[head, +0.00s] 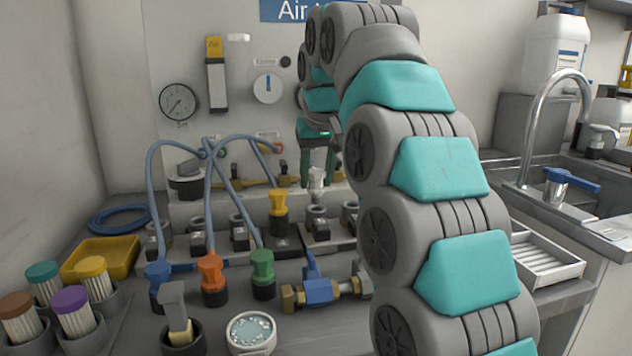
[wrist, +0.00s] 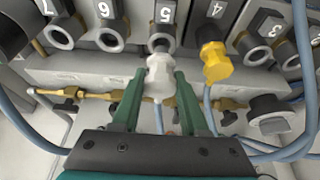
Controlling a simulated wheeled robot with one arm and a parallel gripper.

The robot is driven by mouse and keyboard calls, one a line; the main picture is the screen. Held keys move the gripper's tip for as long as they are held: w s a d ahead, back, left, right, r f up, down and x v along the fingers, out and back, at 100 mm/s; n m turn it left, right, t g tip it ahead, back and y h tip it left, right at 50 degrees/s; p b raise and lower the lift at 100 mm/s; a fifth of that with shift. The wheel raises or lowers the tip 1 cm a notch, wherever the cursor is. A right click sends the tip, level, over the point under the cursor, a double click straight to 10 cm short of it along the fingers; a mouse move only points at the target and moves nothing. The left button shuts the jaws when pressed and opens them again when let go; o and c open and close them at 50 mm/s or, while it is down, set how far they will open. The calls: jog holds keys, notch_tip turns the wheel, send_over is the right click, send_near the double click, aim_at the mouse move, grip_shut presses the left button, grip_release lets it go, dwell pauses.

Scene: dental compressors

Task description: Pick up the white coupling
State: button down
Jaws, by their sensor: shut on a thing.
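The white coupling (head: 317,178) is between the two green fingers of my gripper (head: 317,172) in the head view, at the row of sockets on the bench. In the wrist view, the white coupling (wrist: 160,80) sits between the fingertips of my gripper (wrist: 160,76), which is shut on it. It is right in front of the socket labelled 5 (wrist: 162,44). I cannot tell whether its end is still inside that socket. The fingers hide part of its sides.
A yellow coupling (wrist: 212,60) stands close by at socket 4; it also shows in the head view (head: 278,203). Blue hoses (head: 152,190) arch at left. Brass valves (wrist: 90,97) line the panel. Blue, orange (head: 210,272) and green (head: 262,265) couplings stand in front.

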jog(key=shift+r, duration=0.35)
